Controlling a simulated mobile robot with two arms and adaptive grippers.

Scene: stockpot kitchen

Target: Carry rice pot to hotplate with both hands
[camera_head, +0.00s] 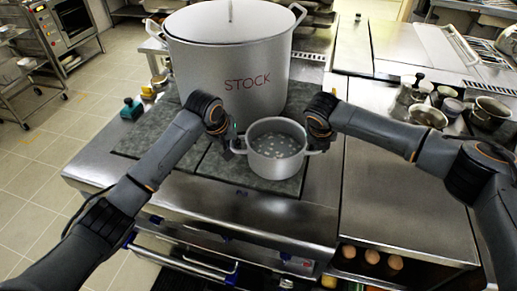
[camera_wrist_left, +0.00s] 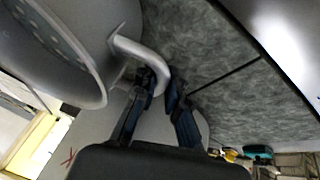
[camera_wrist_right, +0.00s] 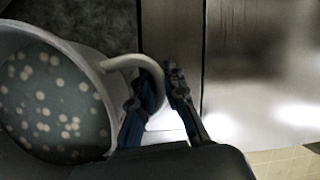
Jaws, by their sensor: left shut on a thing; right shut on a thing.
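The rice pot (camera_head: 276,170) is a small open grey metal pot with pale specks in its liquid. It is upright over the front part of the dark grey mottled hotplate (camera_head: 222,166); I cannot tell whether its base touches. My left gripper (camera_head: 237,147) is shut on the pot's left handle, which shows in the left wrist view (camera_wrist_left: 138,50). My right gripper (camera_head: 321,148) is shut on the opposite handle, seen in the right wrist view (camera_wrist_right: 135,62). The hotplate surface also shows in the left wrist view (camera_wrist_left: 215,50).
A large lidded stockpot (camera_head: 232,70) marked STOCK stands right behind the rice pot. A green-topped shaker (camera_head: 131,108) stands at the left edge. A steel counter (camera_head: 385,200) is clear at right, with metal pots (camera_head: 490,112) farther back. Eggs (camera_head: 371,256) sit below the front edge.

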